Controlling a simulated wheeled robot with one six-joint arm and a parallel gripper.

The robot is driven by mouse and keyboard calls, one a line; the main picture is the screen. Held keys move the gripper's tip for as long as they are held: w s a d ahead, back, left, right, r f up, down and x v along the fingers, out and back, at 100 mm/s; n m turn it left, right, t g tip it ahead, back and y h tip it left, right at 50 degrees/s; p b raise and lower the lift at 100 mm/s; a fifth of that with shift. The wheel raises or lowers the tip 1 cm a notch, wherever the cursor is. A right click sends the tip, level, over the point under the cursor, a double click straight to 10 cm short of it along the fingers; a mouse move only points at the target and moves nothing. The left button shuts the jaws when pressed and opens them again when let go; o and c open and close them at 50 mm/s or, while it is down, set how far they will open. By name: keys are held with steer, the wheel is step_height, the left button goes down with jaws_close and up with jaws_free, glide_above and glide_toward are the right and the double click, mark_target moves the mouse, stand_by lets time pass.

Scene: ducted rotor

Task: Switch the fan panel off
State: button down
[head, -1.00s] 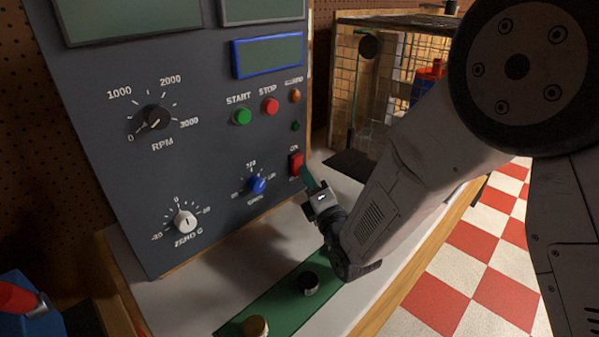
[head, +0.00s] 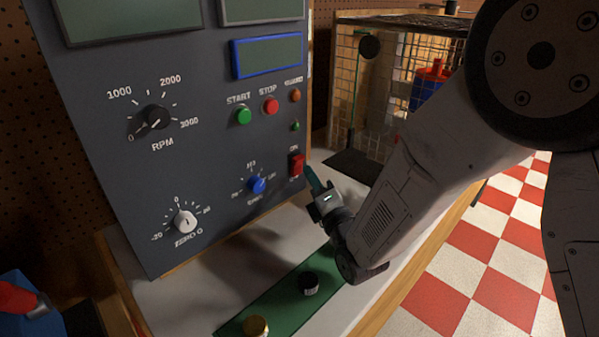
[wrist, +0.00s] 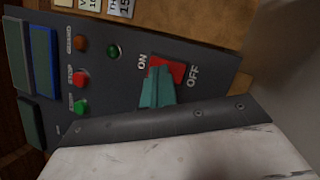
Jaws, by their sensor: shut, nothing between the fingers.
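The fan panel (head: 200,130) is a dark grey upright board with dials, buttons and blank screens. Its red rocker switch (head: 297,164) sits at the lower right edge. In the wrist view the switch (wrist: 178,70) lies between the ON and OFF labels. I cannot tell which half is pressed in. My gripper (head: 312,174) is shut and empty, just right of and below the switch in the head view. In the wrist view its teal fingers (wrist: 158,80) cover part of the switch's lower edge. Contact with it cannot be made out.
Green START (head: 243,115) and red STOP (head: 270,105) buttons sit above the switch. A blue knob (head: 257,185) is to its left. A green mat (head: 280,297) with two small jars lies on the bench. A wire-mesh cage (head: 380,90) stands behind my arm.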

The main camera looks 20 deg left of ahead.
steer(key=shift+s+d+r, duration=0.3)
steer(key=shift+d+r, duration=0.05)
steer(key=shift+d, duration=0.35)
steer(key=shift+s+d+r, duration=0.3)
steer(key=shift+d+r, duration=0.05)
steer(key=shift+d, duration=0.35)
steer(key=shift+s+d+r, duration=0.3)
steer(key=shift+d+r, duration=0.05)
steer(key=shift+d, duration=0.35)
